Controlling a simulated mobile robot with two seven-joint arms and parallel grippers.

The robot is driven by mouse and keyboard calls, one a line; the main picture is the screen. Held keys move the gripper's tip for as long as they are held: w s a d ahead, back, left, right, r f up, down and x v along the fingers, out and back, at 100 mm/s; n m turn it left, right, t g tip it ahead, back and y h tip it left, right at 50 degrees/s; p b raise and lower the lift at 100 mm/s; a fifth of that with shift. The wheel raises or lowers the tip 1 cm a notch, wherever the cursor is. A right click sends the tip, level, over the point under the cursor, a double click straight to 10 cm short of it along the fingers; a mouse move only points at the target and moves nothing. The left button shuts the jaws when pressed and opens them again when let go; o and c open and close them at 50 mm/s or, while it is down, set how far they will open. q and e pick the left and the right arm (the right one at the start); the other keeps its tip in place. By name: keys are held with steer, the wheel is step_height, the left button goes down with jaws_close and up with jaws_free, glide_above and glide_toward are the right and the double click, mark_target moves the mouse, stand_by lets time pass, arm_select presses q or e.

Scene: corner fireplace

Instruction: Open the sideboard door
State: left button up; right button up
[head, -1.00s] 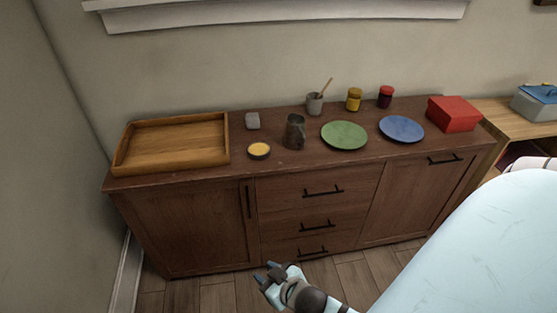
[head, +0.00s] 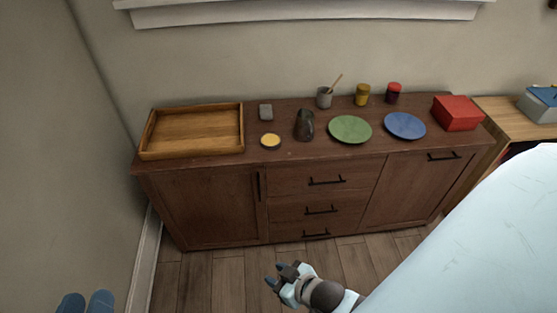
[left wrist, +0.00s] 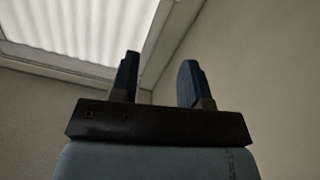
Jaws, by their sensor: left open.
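The dark wooden sideboard (head: 290,161) stands against the wall. Its left door (head: 210,208) is shut, with an upright black handle (head: 260,186) near its right edge. Its right door (head: 410,192) is shut, with a level black handle (head: 444,157) near its top. My left gripper (head: 86,303) shows only as blue fingertips at the bottom left, left of the sideboard. In the left wrist view the left gripper (left wrist: 157,82) is open and empty, facing wall and a bright panel. My right gripper (head: 277,275) looks open and empty, over the floor before the drawers.
Three shut drawers (head: 322,196) lie between the doors. On top are a wooden tray (head: 195,130), green plate (head: 350,130), blue plate (head: 405,125), dark mug (head: 304,125), red box (head: 457,112) and small jars. The left wall is close; floor (head: 210,275) before the sideboard is clear.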

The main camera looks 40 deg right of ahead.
stand_by(0.4)
arm_select(q)
steer(key=s+a+f+g+y, duration=0.1)
steer(key=a+f+y, duration=0.1)
steer(key=f, duration=0.8)
steer(key=s+a+f+g+y, duration=0.1)
steer(key=a+f+y, duration=0.1)
steer(key=f, duration=0.7)
steer(key=s+a+f+n+g+y, duration=0.1)
steer(key=a+f, duration=0.3)
steer(key=f, duration=0.6)
steer(key=shift+s+a+f+g+y, duration=0.4)
steer(key=shift+s+y, duration=0.1)
steer(key=shift+s, duration=0.1)
